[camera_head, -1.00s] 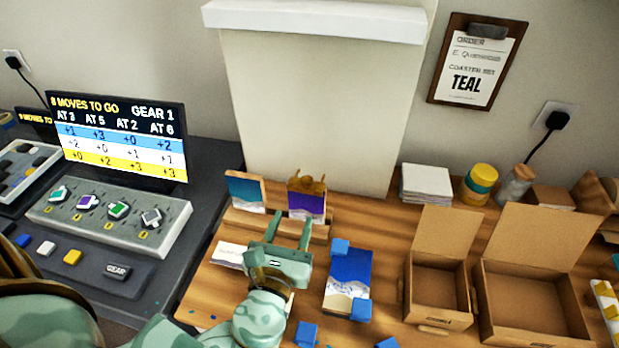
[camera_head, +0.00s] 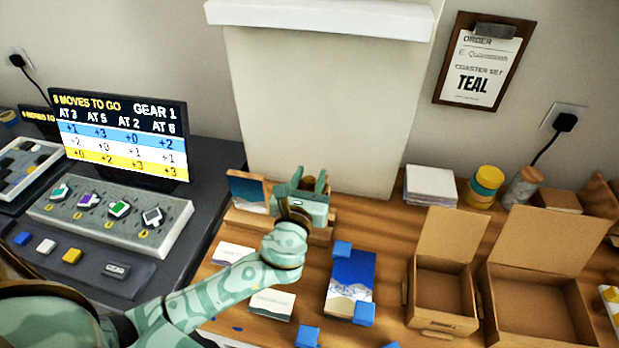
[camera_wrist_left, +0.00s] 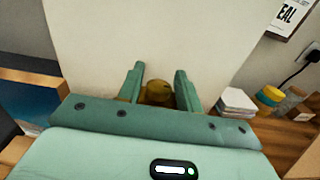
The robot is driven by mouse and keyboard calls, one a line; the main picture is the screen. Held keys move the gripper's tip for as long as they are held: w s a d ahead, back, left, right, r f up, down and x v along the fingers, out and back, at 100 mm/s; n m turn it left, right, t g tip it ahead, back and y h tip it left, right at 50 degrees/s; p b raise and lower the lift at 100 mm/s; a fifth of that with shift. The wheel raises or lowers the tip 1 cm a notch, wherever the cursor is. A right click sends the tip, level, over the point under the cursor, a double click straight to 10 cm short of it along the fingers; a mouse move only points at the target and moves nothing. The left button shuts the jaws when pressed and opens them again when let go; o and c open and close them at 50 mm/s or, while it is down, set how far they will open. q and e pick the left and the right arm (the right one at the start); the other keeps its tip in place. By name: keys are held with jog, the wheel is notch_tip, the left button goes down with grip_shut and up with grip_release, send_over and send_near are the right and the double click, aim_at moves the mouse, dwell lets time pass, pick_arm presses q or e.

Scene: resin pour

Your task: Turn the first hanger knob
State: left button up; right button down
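In the head view my left gripper (camera_head: 306,181) is over the right part of the wooden rack (camera_head: 240,219) at the foot of the pale panel, hiding the purple-blue picture there. In the left wrist view a rounded brass knob (camera_wrist_left: 157,92) lies between the two fingers of this gripper (camera_wrist_left: 159,88). The fingers are apart, one on each side of the knob. Whether either touches it cannot be told. A teal-blue picture (camera_head: 246,188) stands at the rack's left end. My right gripper is not in view.
Left is a dark console with a row of knobs (camera_head: 118,209) and a lit screen (camera_head: 120,135). A blue-and-white board (camera_head: 351,277) with blue blocks lies in front. Open cardboard boxes (camera_head: 445,290) stand on the right. The pale panel (camera_head: 315,110) rises behind the gripper.

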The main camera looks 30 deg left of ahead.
pick_arm(q)
jog(key=c, duration=0.6)
